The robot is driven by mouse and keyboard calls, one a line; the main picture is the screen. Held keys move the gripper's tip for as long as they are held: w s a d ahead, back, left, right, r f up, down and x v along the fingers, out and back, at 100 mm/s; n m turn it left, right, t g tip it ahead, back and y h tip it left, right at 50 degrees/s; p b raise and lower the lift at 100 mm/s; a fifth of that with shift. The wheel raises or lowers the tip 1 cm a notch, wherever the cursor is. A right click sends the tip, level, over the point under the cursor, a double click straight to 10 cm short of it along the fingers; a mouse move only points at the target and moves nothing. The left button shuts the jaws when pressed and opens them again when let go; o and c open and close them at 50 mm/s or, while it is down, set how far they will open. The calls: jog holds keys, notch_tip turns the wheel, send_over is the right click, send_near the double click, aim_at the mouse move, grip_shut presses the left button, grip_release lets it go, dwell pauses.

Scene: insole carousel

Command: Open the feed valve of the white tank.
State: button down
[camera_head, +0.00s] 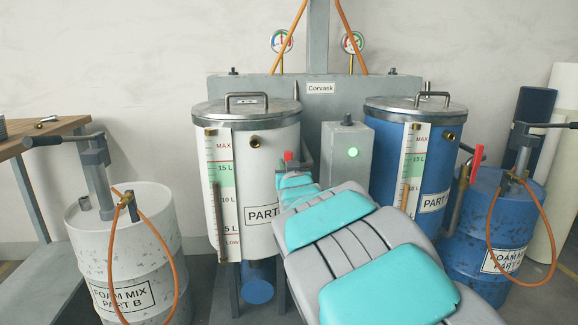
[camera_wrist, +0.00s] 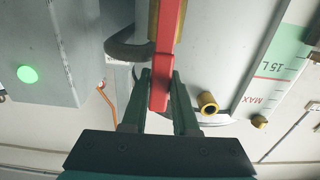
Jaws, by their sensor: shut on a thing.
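The white tank (camera_head: 248,135) with a metal lid stands left of centre in the head view; its wall also fills the middle of the wrist view (camera_wrist: 215,45). A red valve lever (camera_wrist: 168,40) runs down into my gripper (camera_wrist: 160,88) in the wrist view, beside a brass part. My gripper's two dark fingers are shut on the lever near its end. In the head view the lever's red tip (camera_head: 288,156) shows upright at the tank's right side. My arm hides the valve body and most of my gripper there.
A grey control box (camera_head: 347,155) with a green light stands right of the valve. The blue tank (camera_head: 385,145) has its own red lever (camera_head: 477,157). A white drum (camera_head: 125,235) and a blue drum (camera_head: 470,240) with orange hoses flank the tanks.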

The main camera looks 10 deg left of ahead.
jog(key=shift+f, duration=0.1)
jog(key=c, duration=0.7)
grip_release()
jog(key=shift+a, duration=0.1)
jog(key=shift+s, duration=0.2)
jog(key=shift+b+v, duration=0.45)
jog(key=shift+v, duration=3.3)
